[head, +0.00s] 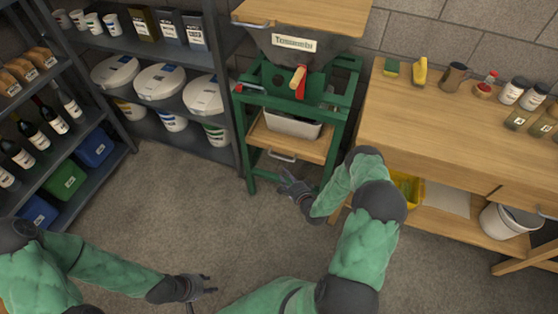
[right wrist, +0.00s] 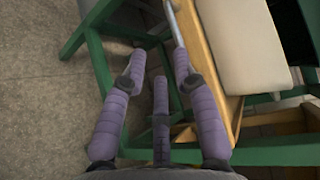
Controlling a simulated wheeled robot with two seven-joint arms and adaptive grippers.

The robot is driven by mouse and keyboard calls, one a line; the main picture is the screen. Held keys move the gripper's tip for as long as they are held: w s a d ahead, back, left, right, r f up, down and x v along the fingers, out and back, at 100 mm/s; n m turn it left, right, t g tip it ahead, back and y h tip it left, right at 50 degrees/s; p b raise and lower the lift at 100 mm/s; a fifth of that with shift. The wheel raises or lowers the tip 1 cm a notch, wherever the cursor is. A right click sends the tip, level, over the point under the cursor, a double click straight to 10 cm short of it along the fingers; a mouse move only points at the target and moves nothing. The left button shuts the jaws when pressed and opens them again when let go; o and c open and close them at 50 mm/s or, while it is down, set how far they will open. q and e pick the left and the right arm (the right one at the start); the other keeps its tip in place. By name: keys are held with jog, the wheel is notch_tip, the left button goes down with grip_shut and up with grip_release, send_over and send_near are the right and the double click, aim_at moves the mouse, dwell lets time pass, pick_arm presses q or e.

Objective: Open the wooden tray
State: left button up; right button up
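The wooden tray (head: 262,137) sits low in the green frame of the machine labelled "Tossambi", with a pale bin (head: 291,124) on it. A metal handle (head: 282,156) is on its front edge. My right gripper (head: 285,180) is just below and in front of the handle. In the right wrist view its purple-padded fingers (right wrist: 154,76) are spread, with the handle bar (right wrist: 174,24) close to the right fingertip and the tray edge (right wrist: 205,52) beside it. Whether they touch is unclear. My left gripper (head: 210,284) is open and empty over the floor.
The green frame's legs (head: 249,165) stand on either side of the tray. A wooden workbench (head: 440,125) is to the right, and shelves with white buckets (head: 160,82) and bottles are to the left. The floor (head: 195,185) in front is clear.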

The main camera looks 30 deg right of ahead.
jog(key=shift+m+t, duration=0.4)
jog(key=w+b, duration=0.1)
jog(key=w, duration=0.2)
jog(key=w+d+b, duration=0.1)
jog(key=w, duration=0.3)
jog(key=w+d+f+b, duration=0.1)
jog(key=w, duration=0.2)
jog(key=shift+w+d+b, duration=0.15)
jog(key=shift+w+b, duration=0.05)
jog(key=shift+b, duration=0.2)
grip_shut()
